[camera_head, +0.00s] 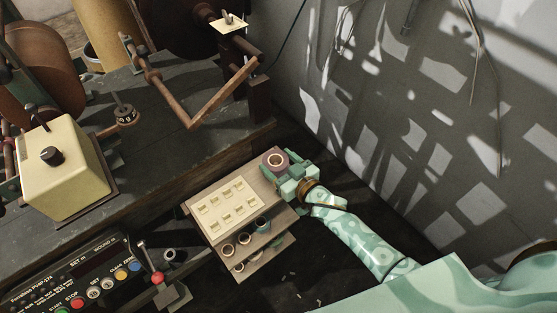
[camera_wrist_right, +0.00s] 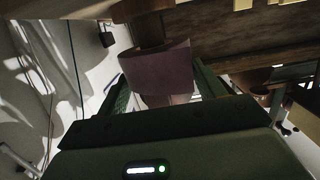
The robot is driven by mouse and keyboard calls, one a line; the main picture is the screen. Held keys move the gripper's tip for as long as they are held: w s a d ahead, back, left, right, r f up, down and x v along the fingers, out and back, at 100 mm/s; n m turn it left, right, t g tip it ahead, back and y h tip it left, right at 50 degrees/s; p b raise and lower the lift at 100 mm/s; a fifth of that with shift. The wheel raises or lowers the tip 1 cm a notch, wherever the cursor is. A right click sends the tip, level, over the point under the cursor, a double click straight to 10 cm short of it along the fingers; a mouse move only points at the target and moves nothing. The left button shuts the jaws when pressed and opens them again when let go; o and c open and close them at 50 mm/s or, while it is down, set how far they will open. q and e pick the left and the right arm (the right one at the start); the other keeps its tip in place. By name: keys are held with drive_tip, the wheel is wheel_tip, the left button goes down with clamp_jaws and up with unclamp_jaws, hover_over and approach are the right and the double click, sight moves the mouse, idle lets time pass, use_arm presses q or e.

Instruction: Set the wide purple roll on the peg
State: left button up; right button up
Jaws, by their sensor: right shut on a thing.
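The wide purple roll (camera_head: 275,160) has a brown core with a pale centre and sits at the upper right corner of the small shelf stand. My right gripper (camera_head: 283,170) is shut on it. In the right wrist view the purple roll (camera_wrist_right: 165,68) fills the space between the two fingers. A brown post-like part (camera_wrist_right: 148,28) shows beyond the roll there; I cannot tell whether it is joined to it. A short upright post (camera_head: 118,99) on a dark round base stands on the bench; I cannot tell if this is the peg. My left gripper is not in view.
The stand holds a cream slotted tray (camera_head: 225,206) on top and several small rolls (camera_head: 243,238) on lower shelves. A cream box (camera_head: 65,170), a brown winding arm (camera_head: 195,118) and a control panel (camera_head: 75,280) occupy the left. A grey wall (camera_head: 400,120) rises at right.

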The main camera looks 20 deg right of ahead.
drive_tip(key=o, duration=1.1)
drive_tip(key=shift+s, duration=0.1)
drive_tip(key=p+v, duration=0.4)
drive_tip(key=v, duration=1.2)
drive_tip(key=shift+s, duration=0.1)
